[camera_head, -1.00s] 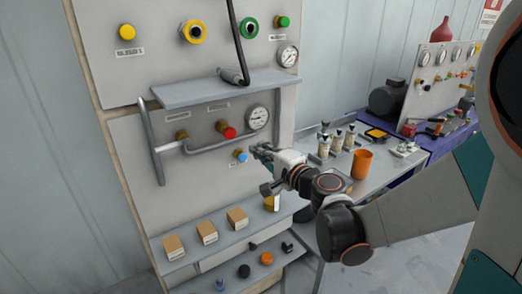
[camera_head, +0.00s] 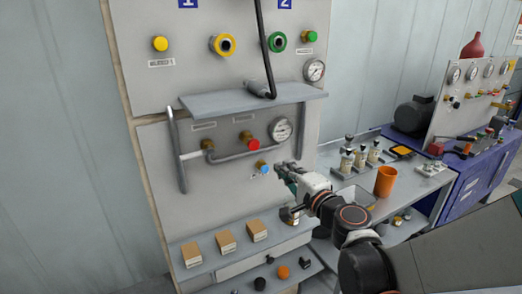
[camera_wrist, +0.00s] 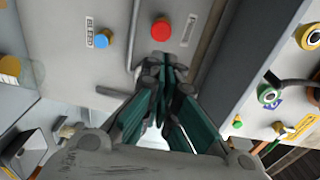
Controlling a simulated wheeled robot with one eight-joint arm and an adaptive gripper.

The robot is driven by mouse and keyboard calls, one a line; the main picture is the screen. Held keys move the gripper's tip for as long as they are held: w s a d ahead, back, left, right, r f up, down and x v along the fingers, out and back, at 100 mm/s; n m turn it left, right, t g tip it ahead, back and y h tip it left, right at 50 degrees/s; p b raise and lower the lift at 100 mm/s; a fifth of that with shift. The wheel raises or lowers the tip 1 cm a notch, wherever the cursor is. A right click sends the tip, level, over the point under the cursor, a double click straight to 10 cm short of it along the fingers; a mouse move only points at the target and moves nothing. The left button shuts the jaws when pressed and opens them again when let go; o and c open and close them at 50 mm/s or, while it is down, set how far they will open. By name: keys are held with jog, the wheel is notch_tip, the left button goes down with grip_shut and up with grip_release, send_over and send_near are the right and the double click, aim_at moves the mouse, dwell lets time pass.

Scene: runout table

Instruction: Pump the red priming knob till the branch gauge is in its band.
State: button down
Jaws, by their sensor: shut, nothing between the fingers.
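The red priming knob (camera_head: 253,145) sits on the lower grey panel under the small shelf, on a brass fitting. It also shows in the wrist view (camera_wrist: 161,30), just beyond my fingertips. The branch gauge (camera_head: 280,130) is a white round dial to the right of the knob; its needle and band are too small to read. A blue knob (camera_head: 265,170) is below the red one and also shows in the wrist view (camera_wrist: 101,41). My gripper (camera_head: 281,167) is shut and empty, right of the blue knob and below the gauge, apart from the red knob.
A grey pipe guard (camera_head: 235,156) runs in front of the panel below the red knob. The shelf (camera_head: 240,104) juts out above. Boxes (camera_head: 225,242) stand on a ledge below. A side bench at right holds an orange cup (camera_head: 385,181) and bottles.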

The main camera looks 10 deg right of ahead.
aim_at(258, 144)
jog(key=b+x, duration=0.1)
jog(key=x, duration=1.3)
